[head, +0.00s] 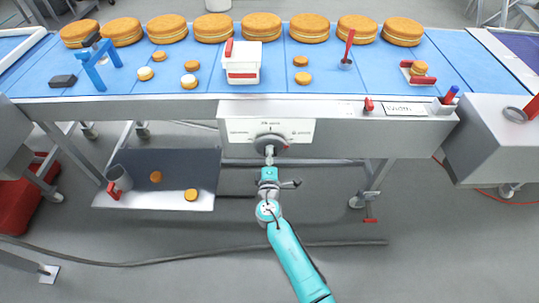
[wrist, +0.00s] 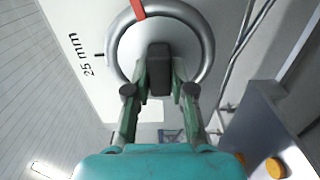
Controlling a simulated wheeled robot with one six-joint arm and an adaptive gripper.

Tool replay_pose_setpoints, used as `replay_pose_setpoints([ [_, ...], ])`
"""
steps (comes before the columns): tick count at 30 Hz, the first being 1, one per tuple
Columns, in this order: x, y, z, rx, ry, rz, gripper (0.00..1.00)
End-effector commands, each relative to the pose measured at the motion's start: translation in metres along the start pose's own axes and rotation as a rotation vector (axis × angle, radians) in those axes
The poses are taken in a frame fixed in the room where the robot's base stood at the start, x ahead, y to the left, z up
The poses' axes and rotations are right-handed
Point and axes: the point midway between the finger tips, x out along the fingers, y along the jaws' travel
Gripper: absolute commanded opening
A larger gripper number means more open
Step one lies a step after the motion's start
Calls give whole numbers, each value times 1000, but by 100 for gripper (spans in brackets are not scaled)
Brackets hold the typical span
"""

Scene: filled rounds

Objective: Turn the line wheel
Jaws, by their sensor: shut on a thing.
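The line wheel (head: 271,140) is a grey round wheel on a white labelled plate (head: 238,131) at the front of the conveyor frame. In the wrist view the wheel shows as a metal ring (wrist: 208,48) with a red mark (wrist: 138,10) at its upper left. A dark grip bar (wrist: 160,80) crosses the wheel's middle. My gripper (wrist: 160,88) is shut on this bar, one finger on each side. The plate's "25 mm" label lies left of the ring in the wrist view. In the head view my gripper (head: 269,162) covers the wheel's lower part.
A blue conveyor belt (head: 220,83) above carries several filled rounds (head: 258,26) and a white box (head: 242,68). A cable (head: 130,262) crosses the floor. A steel cabinet (head: 490,150) is at the right.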

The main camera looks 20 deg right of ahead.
Motion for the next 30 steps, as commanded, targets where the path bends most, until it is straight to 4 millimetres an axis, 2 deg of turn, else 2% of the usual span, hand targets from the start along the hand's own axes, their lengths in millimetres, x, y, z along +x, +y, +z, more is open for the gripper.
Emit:
replay_pose_setpoints([
  [12, 0, -1, 1, 8, -1, -2, 0],
  [13, 0, -1, 1, 8, -1, -2, 30],
  [15, 0, -1, 1, 7, -1, -2, 48],
  [25, -2, -1, 0, 6, 0, -1, 48],
  [30, -18, -1, 0, 7, 2, -2, 48],
])
